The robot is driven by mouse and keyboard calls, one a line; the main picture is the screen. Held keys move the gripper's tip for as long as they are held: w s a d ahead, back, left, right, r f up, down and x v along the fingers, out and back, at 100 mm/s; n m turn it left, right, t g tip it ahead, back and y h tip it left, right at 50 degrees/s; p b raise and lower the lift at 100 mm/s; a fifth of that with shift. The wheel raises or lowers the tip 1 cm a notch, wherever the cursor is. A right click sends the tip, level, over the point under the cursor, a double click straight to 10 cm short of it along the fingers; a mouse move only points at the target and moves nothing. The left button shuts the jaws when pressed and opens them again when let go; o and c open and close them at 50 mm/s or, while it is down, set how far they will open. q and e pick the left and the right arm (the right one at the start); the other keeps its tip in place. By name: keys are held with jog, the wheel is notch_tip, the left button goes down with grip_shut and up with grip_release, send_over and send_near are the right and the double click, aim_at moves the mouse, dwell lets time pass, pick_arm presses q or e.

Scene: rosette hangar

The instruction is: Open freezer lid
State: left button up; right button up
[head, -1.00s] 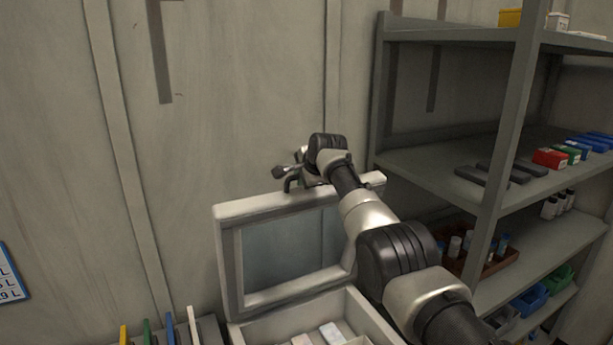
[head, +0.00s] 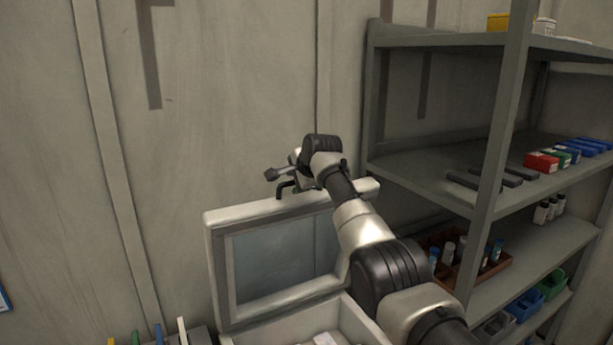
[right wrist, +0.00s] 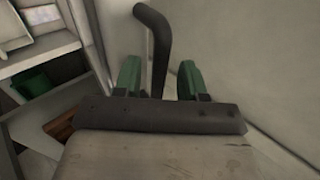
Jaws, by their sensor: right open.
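The freezer lid (head: 222,273) stands raised, close to upright, at the back of the white freezer box (head: 366,321). Its pale inner panel faces me. A dark bent handle (head: 284,187) shows at the lid's top edge. My right gripper (head: 285,174) is at this top edge, beside the handle; its jaws are partly hidden by the wrist. In the right wrist view the green fingertips (right wrist: 159,78) are apart, and the dark bent handle (right wrist: 157,38) shows between them. I cannot tell whether a finger touches it. My left gripper is not in view.
A grey shelf unit (head: 440,175) with boxes, bins and small bottles stands right of my right arm. The wall (head: 230,90) is close behind the lid. Small white packs (head: 325,339) lie in the freezer. Several coloured upright items stand at the lower left.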

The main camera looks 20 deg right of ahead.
jog(key=b+v, duration=0.4)
jog(key=v, duration=0.4)
jog(key=shift+s+r+b, duration=0.3)
jog(key=shift+s+b, duration=0.05)
jog(key=shift+b, duration=0.05)
jog(key=shift+f, duration=0.1)
